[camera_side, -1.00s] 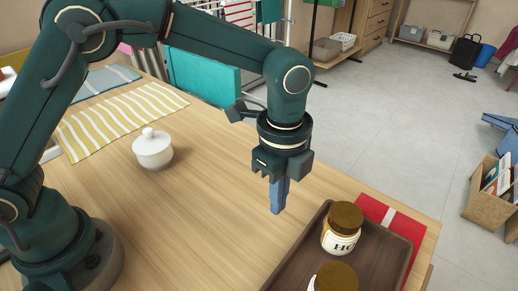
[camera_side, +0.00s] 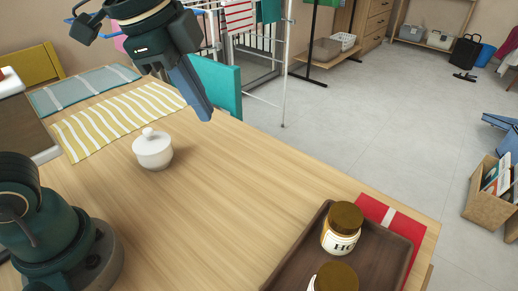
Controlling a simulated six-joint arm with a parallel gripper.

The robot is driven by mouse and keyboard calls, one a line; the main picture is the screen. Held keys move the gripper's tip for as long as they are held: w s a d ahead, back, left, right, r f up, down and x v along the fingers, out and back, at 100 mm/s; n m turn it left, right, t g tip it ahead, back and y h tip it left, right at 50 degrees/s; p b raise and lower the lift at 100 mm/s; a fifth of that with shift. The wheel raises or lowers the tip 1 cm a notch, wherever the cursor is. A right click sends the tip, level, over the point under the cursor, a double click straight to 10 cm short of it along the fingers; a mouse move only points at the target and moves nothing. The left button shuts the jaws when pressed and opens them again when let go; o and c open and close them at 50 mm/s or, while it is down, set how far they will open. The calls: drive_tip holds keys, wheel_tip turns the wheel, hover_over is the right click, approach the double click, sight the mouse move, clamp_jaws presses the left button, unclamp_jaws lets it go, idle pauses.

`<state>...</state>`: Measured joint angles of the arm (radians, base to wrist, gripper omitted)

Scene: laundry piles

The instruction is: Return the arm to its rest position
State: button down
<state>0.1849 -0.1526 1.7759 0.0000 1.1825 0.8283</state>
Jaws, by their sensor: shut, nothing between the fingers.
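My gripper (camera_side: 205,112) is at the top of the view, left of centre. Its blue fingers are shut with nothing between them and tilt down to the right. It hangs in the air, above the far part of the wooden table (camera_side: 215,180). My arm's upper links run out of the picture at the top.
A white lidded bowl (camera_side: 153,152) stands below and left of my gripper. A yellow striped cloth (camera_side: 112,118) and a blue-grey cloth (camera_side: 82,88) lie behind it. A brown tray (camera_side: 283,270) with jars (camera_side: 341,230) is at the front right, over a red cloth (camera_side: 415,232). The table's middle is clear.

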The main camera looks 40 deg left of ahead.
drive_tip(key=s+a+f+n+t, duration=0.1)
drive_tip(key=s+a+f+n, duration=0.1)
drive_tip(key=s+n, duration=0.2)
drive_tip(key=s+a+f+n, duration=0.2)
drive_tip(key=s+f+n, duration=0.1)
drive_tip(key=n, duration=0.4)
drive_tip(key=shift+s+a+f+n+t+y, duration=0.3)
drive_tip(key=shift+s+f+t+y, duration=0.1)
drive_tip(key=shift+s, duration=0.3)
